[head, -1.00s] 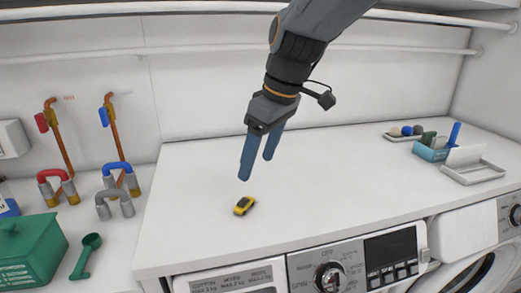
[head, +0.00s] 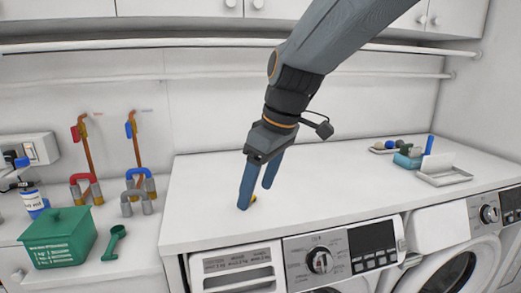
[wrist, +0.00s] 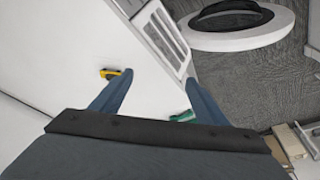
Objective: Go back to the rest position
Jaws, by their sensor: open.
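My gripper (head: 257,190) is open and empty above the white counter (head: 330,175) over the washing machines. A small yellow toy car (head: 253,198) lies on the counter, mostly hidden behind the left finger in the head view. In the wrist view the yellow car (wrist: 118,73) shows near the tip of the left finger, and I see no hold on it. My arm comes down from the top right.
A green box (head: 60,240) and green scoop (head: 114,243) sit on the lower left surface. Pipe fittings and valves stand behind them. At the right end lie a teal holder (head: 408,160) and a white tray (head: 446,178). The counter's middle is clear.

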